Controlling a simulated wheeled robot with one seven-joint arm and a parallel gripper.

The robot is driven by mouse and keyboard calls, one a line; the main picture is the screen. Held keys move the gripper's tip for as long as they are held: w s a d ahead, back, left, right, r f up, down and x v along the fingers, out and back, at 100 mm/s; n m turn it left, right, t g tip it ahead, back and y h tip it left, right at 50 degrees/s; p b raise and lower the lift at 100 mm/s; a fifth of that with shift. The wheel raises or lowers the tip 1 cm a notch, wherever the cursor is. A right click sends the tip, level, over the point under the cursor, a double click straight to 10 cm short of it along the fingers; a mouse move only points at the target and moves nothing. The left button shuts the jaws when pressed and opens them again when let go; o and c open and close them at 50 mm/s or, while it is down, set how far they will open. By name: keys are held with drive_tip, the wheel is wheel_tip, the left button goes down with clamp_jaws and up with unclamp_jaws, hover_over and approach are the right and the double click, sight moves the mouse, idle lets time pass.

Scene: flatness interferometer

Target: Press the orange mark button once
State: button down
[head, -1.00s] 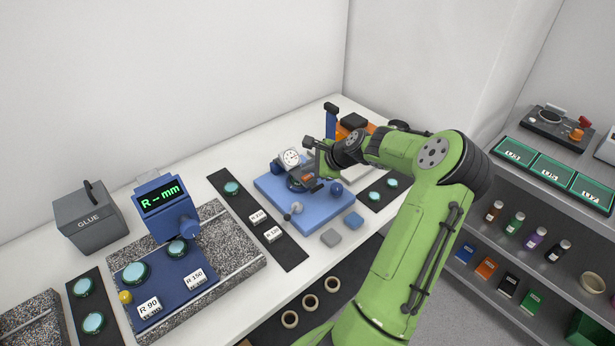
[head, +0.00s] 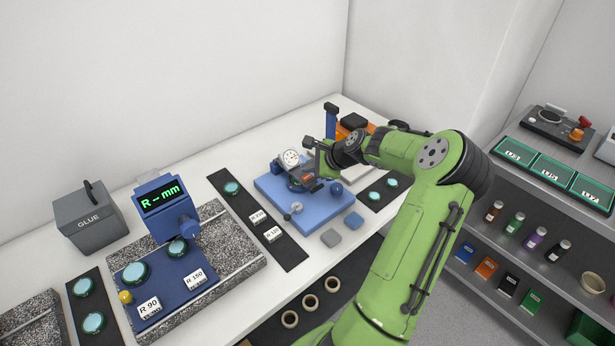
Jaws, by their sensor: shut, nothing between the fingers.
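My gripper (head: 311,174) is at the end of the green arm, low over the blue fixture plate (head: 290,214) and just right of a white dial gauge (head: 291,157). Its fingers are small and partly hidden by dark parts around them; they look closed and empty. A small orange patch (head: 308,179) shows right by the fingertips; I cannot tell whether it is the mark button or whether the fingers touch it. A larger orange block (head: 345,131) stands behind my wrist, partly covered.
A blue readout (head: 161,198) showing "R – mm" stands on a speckled granite block at left, beside a grey GLUE box (head: 90,219). Dark strips with round teal pads flank the fixture. A blue post (head: 330,122) rises behind my wrist. Shelves with bottles stand at right.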

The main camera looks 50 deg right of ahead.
sight(310, 178)
drive_tip(key=shift+f, duration=0.1)
drive_tip(key=shift+f, duration=0.3)
drive_tip(key=shift+f, duration=0.5)
idle(0.5)
drive_tip(key=shift+r+p, duration=0.75)
drive_tip(key=shift+r, duration=0.2)
wheel_tip(310, 178, up, 5)
drive_tip(key=p, duration=0.5)
drive_tip(key=shift+r, duration=0.1)
idle(0.5)
